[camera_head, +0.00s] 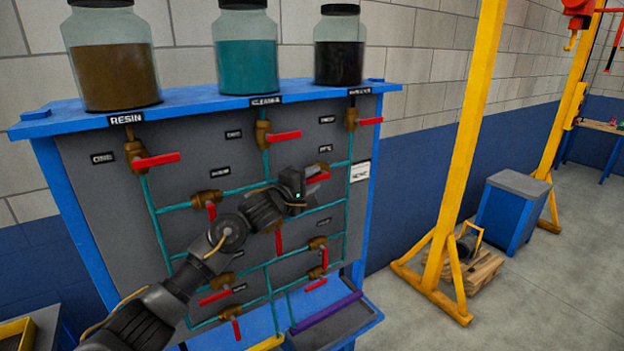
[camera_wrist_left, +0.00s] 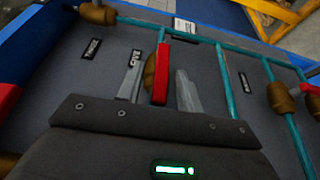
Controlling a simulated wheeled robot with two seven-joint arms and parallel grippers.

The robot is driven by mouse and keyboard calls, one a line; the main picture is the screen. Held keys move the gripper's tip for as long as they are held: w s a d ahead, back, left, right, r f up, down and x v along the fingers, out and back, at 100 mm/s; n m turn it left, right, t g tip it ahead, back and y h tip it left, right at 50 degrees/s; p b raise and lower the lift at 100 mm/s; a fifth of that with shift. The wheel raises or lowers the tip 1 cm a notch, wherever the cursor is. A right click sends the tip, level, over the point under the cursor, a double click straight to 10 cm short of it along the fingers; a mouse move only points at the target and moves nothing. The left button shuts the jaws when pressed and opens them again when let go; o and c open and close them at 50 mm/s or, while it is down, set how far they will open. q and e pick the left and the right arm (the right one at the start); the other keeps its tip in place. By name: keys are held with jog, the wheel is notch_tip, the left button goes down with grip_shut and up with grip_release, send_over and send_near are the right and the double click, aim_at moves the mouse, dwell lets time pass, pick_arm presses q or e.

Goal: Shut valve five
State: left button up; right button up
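The valve panel (camera_head: 80,170) carries several brass valves with red handles on teal pipes. My left gripper (camera_head: 308,185) is at a red handle (camera_head: 320,178) on the panel's upper right, below a small label (camera_head: 325,148) too blurred to read surely. In the left wrist view the two grey fingers of this gripper (camera_wrist_left: 159,66) stand either side of the red handle (camera_wrist_left: 160,75), with gaps on both sides. The gripper is open. The brass valve body (camera_wrist_left: 149,75) shows beside the handle, partly hidden. My right gripper is not in view.
Jars stand on the blue shelf (camera_head: 190,105) above. A red handle (camera_head: 282,136) and another at the upper right (camera_head: 370,121) stick out nearby. My left arm hides part of the panel.

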pick_arm(q)
grip_shut()
dwell(0.3)
